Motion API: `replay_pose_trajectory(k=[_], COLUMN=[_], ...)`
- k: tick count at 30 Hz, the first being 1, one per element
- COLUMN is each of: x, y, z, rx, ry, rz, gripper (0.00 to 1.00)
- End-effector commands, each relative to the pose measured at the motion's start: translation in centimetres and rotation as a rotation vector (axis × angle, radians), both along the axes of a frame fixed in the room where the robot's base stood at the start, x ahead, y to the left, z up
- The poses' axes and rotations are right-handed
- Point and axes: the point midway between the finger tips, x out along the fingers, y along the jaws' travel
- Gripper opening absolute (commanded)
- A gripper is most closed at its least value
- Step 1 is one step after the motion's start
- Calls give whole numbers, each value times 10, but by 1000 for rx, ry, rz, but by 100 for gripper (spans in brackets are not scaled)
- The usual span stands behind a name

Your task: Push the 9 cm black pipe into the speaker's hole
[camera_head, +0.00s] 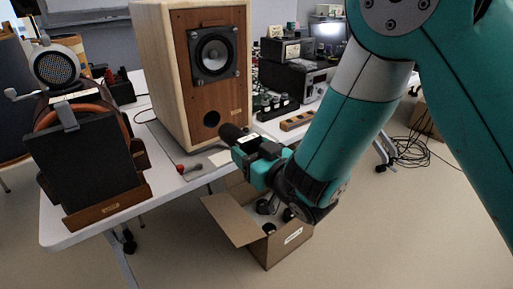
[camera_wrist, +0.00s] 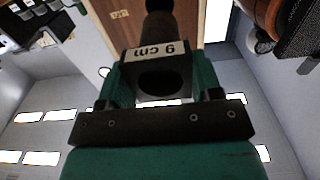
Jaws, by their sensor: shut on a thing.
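The wooden speaker (camera_head: 180,85) stands on the table with its brown front towards my arm. Its round dark hole (camera_head: 211,119) is low on the front, below the speaker cone. My gripper (camera_head: 250,147) is shut on the black pipe (camera_head: 231,134), which points at the front, just right of and below the hole in the head view. In the wrist view the pipe (camera_wrist: 158,25) sits between the jaws, with a "9 cm" label (camera_wrist: 160,50) facing the camera. The speaker front (camera_wrist: 100,22) lies behind it. I cannot tell whether the pipe touches the speaker.
An open cardboard box (camera_head: 268,240) with several black parts is on the floor below my gripper. A black panel on a wooden stand (camera_head: 85,165) is at the table's left. A red-tipped tool (camera_head: 188,169) lies before the speaker. Electronic equipment (camera_head: 295,75) stands to the right.

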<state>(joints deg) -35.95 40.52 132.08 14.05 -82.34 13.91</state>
Motion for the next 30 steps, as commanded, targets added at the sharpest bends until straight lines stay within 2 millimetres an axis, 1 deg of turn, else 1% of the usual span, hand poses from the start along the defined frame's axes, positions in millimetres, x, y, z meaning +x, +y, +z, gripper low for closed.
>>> replay_pose_trajectory(k=[1,12,30], x=[4,26,49], y=[3,18,33], z=[4,4,3], rx=[0,1,1], ry=[0,1,0], rz=[0,0,0], gripper=[31,31,31])
